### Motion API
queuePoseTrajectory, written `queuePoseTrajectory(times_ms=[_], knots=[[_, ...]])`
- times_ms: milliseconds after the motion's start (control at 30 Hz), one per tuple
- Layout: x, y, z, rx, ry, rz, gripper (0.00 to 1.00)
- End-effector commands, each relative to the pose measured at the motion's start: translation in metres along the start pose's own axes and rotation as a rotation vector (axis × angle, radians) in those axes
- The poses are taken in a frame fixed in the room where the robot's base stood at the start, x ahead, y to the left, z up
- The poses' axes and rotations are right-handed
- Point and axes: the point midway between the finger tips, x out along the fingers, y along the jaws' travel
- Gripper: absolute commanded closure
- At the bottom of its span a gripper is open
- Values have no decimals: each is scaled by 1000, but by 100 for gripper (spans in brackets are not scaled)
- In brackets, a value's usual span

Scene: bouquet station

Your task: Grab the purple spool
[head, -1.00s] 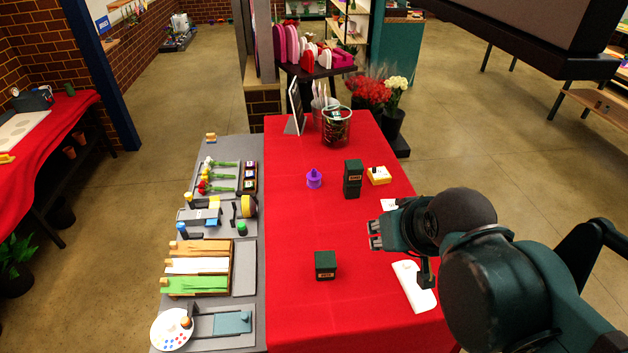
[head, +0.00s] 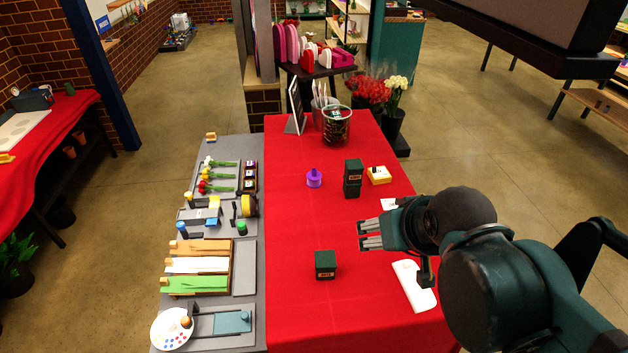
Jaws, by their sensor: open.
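The purple spool (head: 314,179) stands on the red-covered table (head: 290,225), left of a stack of dark boxes. It is fully visible and nothing touches it. My gripper (head: 361,236) is to the right of and nearer than the spool, above the table. It points left, its fingers are apart, and nothing is between them.
Another dark box (head: 325,265) sits nearer. A clear container (head: 336,128) stands at the back. A grey board (head: 256,275) with flowers and tools lies left.

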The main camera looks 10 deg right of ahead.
Motion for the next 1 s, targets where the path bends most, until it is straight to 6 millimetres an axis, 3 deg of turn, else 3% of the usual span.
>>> queuePoseTrajectory(times_ms=[367, 1000], knots=[[3, -2, -27, 78, -30, -2, 44], [36, -11, -119, 370, -139, 16, 44]])
